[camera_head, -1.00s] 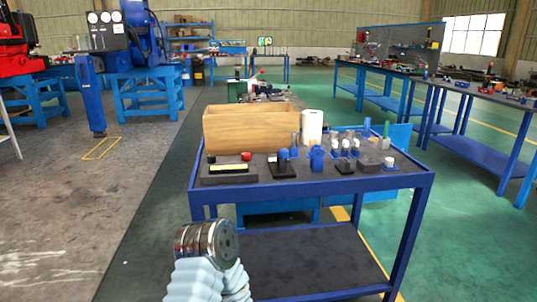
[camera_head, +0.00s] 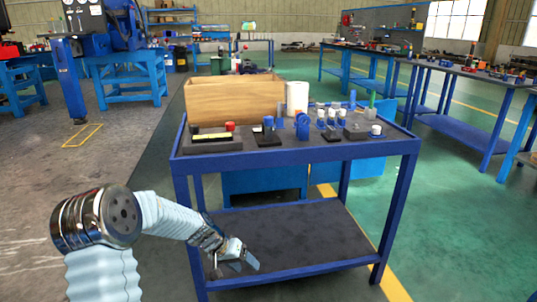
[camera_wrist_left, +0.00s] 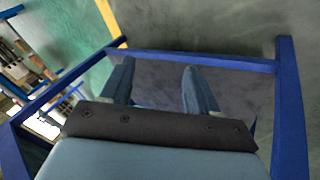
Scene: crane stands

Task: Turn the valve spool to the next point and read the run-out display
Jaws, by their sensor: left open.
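A blue cart (camera_head: 300,157) stands in front of me with several small parts on its dark top. A black box with a pale yellow strip (camera_head: 212,136) lies at its left end; I cannot tell if it is the run-out display, and no reading is legible. A blue upright part (camera_head: 303,126) stands near the middle. The valve spool cannot be singled out at this size. My left gripper (camera_head: 248,262) is low, by the cart's lower shelf, below the top. In the left wrist view its two fingers (camera_wrist_left: 157,75) are apart with nothing between them. My right gripper is out of view.
A wooden box (camera_head: 235,102) and a white cylinder (camera_head: 297,97) stand at the back of the cart top. The lower shelf (camera_head: 310,230) is bare. Blue workbenches (camera_head: 455,115) stand to the right. The floor left of the cart is open.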

